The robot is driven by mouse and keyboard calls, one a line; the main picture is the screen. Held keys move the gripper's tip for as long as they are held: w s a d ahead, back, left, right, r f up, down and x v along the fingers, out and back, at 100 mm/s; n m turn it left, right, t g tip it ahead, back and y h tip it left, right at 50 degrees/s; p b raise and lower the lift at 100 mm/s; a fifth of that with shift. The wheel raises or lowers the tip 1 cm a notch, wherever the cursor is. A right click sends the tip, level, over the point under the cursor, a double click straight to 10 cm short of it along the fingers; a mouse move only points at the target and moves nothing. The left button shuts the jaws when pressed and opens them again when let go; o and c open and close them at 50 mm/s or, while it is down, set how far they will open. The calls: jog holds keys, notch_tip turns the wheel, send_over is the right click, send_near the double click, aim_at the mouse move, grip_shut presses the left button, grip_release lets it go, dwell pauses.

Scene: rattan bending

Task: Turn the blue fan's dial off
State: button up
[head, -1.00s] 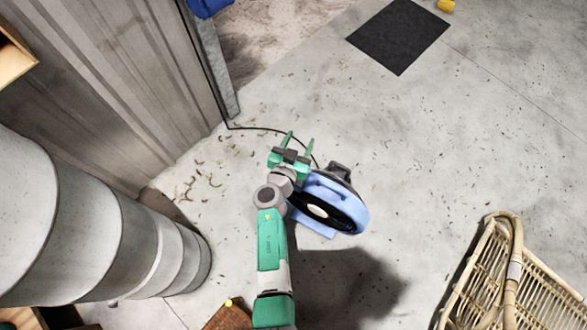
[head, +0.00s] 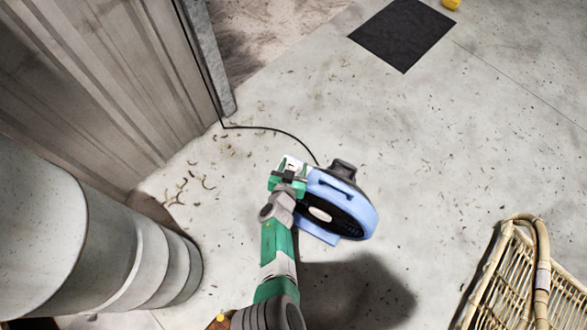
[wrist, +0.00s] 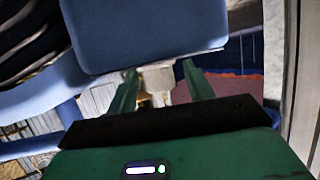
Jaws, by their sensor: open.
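The blue fan (head: 345,205) stands on the concrete floor in the head view, with a dark grille and a dark motor housing at its back. My gripper (head: 288,178) is at the fan's left side, close to its blue frame. In the wrist view the fan's blue body (wrist: 145,35) fills the top, with the dark grille at the upper left. My gripper's two green fingers (wrist: 158,72) are apart, pointing under the blue edge. A pale blocky part (wrist: 158,80) shows between them; I cannot tell whether it is the dial or whether the fingers touch it.
A black cable (head: 265,129) runs from the fan to the corrugated wall (head: 110,80). Large grey cylinders (head: 110,250) stand at the left. A rattan piece (head: 515,285) is at the lower right. A black mat (head: 403,35) lies at the back; the floor right of the fan is clear.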

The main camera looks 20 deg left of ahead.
jog(key=shift+c, duration=0.4)
jog(key=c, duration=0.9)
jog(key=shift+w+r+n+y, duration=0.15)
jog(key=shift+r+n+y, duration=0.05)
jog(key=shift+n+y, duration=0.25)
jog(key=shift+n+g+y, duration=0.4)
jog(key=shift+n+y, duration=0.65)
jog(key=shift+y, duration=0.3)
jog(key=shift+f, duration=0.1)
